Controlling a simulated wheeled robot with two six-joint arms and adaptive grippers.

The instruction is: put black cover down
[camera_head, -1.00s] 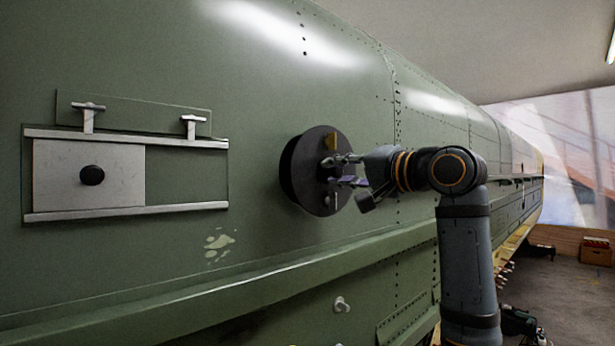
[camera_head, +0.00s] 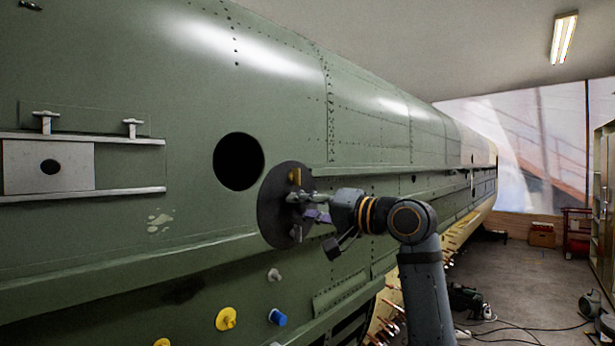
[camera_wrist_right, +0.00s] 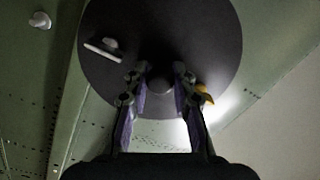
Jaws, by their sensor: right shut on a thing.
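The black cover (camera_head: 273,205) is a round dark disc held upright, off the fuselage, at the centre of the head view. My right gripper (camera_head: 308,206) is shut on its central knob, and the disc (camera_wrist_right: 215,40) fills the upper part of the right wrist view. In that view the fingers of my right gripper (camera_wrist_right: 161,88) close on both sides of the knob. A yellow piece and a pale handle show on the cover's face. A round dark hole (camera_head: 238,161) lies open in the green fuselage, up and left of the cover. My left gripper is not in view.
The green fuselage (camera_head: 300,110) runs along the left and middle, with a ledge below the hole. A sliding panel (camera_head: 75,167) on rails is at far left. Yellow and blue knobs (camera_head: 226,318) stick out below. Floor (camera_head: 530,280) with cables and equipment lies at right.

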